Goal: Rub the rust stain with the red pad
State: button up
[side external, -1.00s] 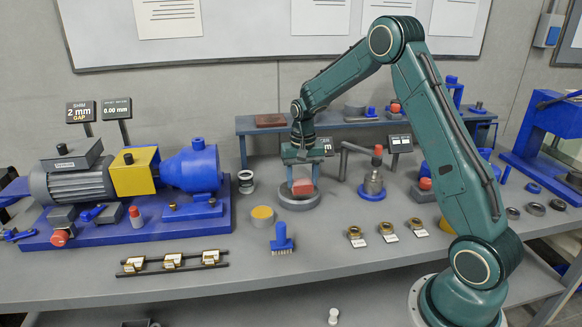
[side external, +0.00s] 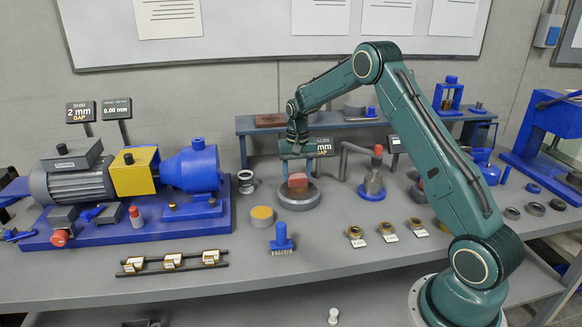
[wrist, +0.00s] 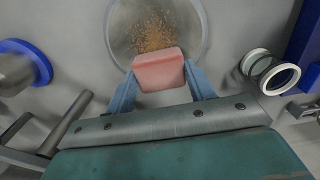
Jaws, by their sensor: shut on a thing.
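The red pad (wrist: 158,72) is a pinkish-red block held between the two blue fingers of my gripper (wrist: 160,84) in the wrist view. The pad also shows in the side view (side external: 297,181), below my gripper (side external: 297,170). The rust stain (wrist: 150,32) is a speckled brown patch on a round grey metal disc (wrist: 195,30). In the wrist view the pad overlaps the near part of the disc, and the stain shows just beyond the pad. The disc sits on the bench in the side view (side external: 299,203). I cannot tell whether the pad touches the disc.
A blue brush (side external: 282,239) lies in front. A raised shelf (side external: 350,122) runs behind.

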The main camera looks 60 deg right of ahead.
jog(key=shift+w+d, duration=0.2)
jog(key=shift+d, duration=0.05)
jog(key=shift+s+a, duration=2.6)
jog(key=shift+w+a, duration=0.1)
jog(key=shift+a, duration=0.1)
jog(key=shift+w+d, duration=2.65)
jog(key=shift+d, duration=0.05)
jog(key=shift+s+a, duration=2.6)
jog(key=shift+a+r, duration=0.1)
jog(key=shift+r, duration=0.05)
notch_tip(320, 180, up, 8)
jog(key=shift+s, duration=0.1)
